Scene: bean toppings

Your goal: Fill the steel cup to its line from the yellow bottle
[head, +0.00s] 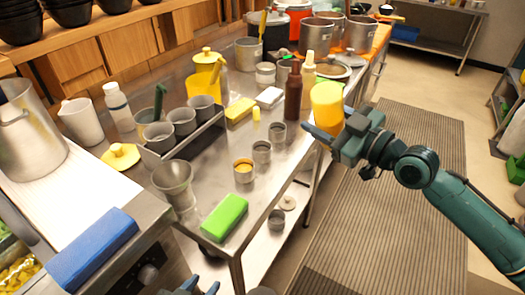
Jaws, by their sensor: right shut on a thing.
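A yellow bottle (327,101) is in my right gripper (326,128), which is shut on it beyond the table's right edge, close to the small cups. Its lower part is partly hidden by the gripper. Small steel cups stand in a row on the steel table: one (243,171) with orange-yellow content near its top, one in the middle (262,152), and one further back (278,132). Fill lines are too small to see. My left gripper (202,288) shows only its tips at the bottom edge, apart, with nothing visible between them.
A green block (224,217) lies at the front table edge. A dark red bottle (293,94) and a pale yellow bottle (308,73) stand behind the cups. A rack (187,143) of steel containers is at left. The floor mat (375,210) at right is clear.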

